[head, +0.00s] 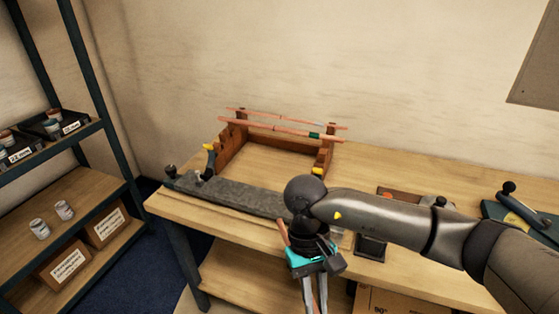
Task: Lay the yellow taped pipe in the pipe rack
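The pipe rack (229,151) is a brown wooden frame on the bench. A copper pipe with a green band (270,129) and, behind it, one with a pale band (279,118) lie across its rear posts. Yellow tips show on its front left post (208,148) and front right post (317,171). I make out no yellow tape on a pipe. A short copper piece (283,233) shows beside my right wrist, mostly hidden; I cannot tell whether it is held. My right gripper (315,295) points down at the bench front, its tips cut off by the frame. My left gripper is out of view.
A long grey strip (235,195) lies along the front left of the workbench (175,213). A dark tool block (371,246) and a teal tool (520,212) are at the right. Shelves (88,130) with cans and boxes stand left. My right forearm crosses the bench.

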